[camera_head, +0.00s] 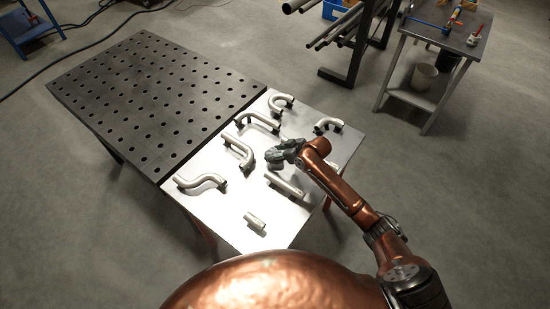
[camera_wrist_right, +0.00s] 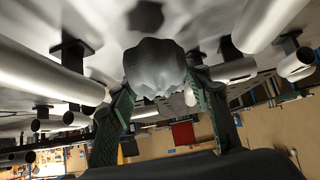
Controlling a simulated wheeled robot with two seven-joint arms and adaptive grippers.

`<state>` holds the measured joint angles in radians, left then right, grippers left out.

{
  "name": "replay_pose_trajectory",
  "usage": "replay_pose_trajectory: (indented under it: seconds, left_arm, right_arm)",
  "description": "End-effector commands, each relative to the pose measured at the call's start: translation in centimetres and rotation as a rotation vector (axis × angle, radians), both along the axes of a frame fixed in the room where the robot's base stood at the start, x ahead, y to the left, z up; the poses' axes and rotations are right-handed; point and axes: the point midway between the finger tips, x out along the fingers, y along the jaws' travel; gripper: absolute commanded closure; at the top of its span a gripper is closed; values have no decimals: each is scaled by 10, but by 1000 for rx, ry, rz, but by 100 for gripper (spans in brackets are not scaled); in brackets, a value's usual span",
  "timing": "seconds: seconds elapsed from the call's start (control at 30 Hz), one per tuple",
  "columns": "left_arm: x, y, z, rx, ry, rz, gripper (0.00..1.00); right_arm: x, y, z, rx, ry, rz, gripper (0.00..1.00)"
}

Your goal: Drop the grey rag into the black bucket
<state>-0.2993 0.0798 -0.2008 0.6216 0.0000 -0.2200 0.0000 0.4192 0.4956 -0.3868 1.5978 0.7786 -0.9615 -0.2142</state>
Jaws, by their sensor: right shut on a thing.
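The grey rag (camera_wrist_right: 155,66) is a bunched lump between the two fingers of my right gripper (camera_wrist_right: 160,88) in the right wrist view. The fingers press it from both sides, and a dark shadow of it shows on the pale surface. In the head view my right gripper (camera_head: 273,155) is over the middle of the pale table, among the pipes; there the rag is hard to tell from the gripper. A black bucket (camera_head: 447,61) stands at the far right under the workbench top, partly hidden by it. My left gripper is not in view.
Several bent and straight pipes lie around the gripper on the pale table (camera_head: 230,222). A black perforated table (camera_head: 150,95) adjoins it at left.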

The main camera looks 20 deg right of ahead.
Motion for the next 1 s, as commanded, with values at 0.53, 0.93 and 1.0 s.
replay_pose_trajectory:
  seconds: [0.53,0.93,1.0]
  left_arm:
    - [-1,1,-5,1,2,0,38]
    - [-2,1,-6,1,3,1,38]
    - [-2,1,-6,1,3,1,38]
  right_arm:
    - [-77,-88,84,-4,2,-2,79]
    - [-92,-105,96,-1,1,-1,79]
    - [-92,-105,96,-1,1,-1,79]
